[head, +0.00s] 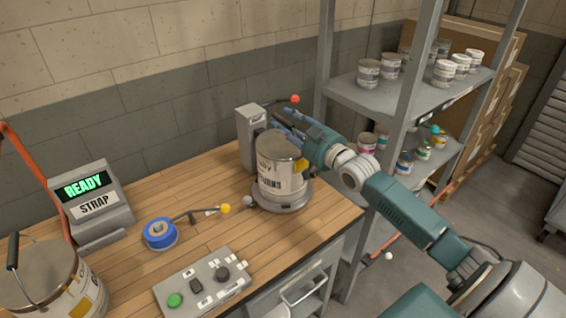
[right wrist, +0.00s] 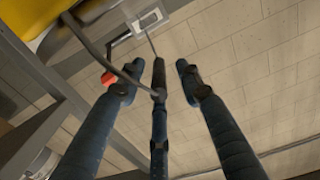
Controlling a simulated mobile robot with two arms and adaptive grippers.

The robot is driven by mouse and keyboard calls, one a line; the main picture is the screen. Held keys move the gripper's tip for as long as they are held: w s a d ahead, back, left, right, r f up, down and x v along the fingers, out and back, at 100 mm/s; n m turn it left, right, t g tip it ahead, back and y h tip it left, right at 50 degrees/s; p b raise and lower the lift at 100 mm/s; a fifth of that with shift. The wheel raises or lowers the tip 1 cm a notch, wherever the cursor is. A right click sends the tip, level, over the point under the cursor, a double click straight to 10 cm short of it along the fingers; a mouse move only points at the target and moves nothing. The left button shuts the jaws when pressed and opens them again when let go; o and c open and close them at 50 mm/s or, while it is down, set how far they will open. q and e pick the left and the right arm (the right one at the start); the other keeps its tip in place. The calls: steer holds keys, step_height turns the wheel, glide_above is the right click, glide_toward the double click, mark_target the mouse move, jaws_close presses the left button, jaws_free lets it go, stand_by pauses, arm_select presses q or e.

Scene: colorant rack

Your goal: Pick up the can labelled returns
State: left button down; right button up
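A metal can (head: 280,178) with a white label and barcode stands upright on a round base of a grey machine on the bench. A second, larger can (head: 40,285) with a black handle and a yellow patch stands at the lower left, cut off by the frame. I cannot read "returns" on either label. My right gripper (head: 287,120) is just above and behind the first can's rim, beside the machine's column; contact is unclear. My left gripper is out of view.
The grey machine (head: 248,124) has a red-knobbed lever (head: 295,99) close to my right fingers. A shelf rack (head: 385,98) with several small cans stands right.

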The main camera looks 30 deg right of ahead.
steer(key=shift+w+r, duration=0.1)
steer(key=shift+w, duration=0.6)
steer(key=shift+w+a, duration=0.1)
steer(key=shift+w, duration=0.25)
steer(key=shift+w+f, duration=0.15)
steer(key=shift+f, duration=0.05)
jaws_close()
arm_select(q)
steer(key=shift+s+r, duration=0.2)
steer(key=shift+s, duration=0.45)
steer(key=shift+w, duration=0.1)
arm_select(e)
steer(key=shift+r, duration=0.2)
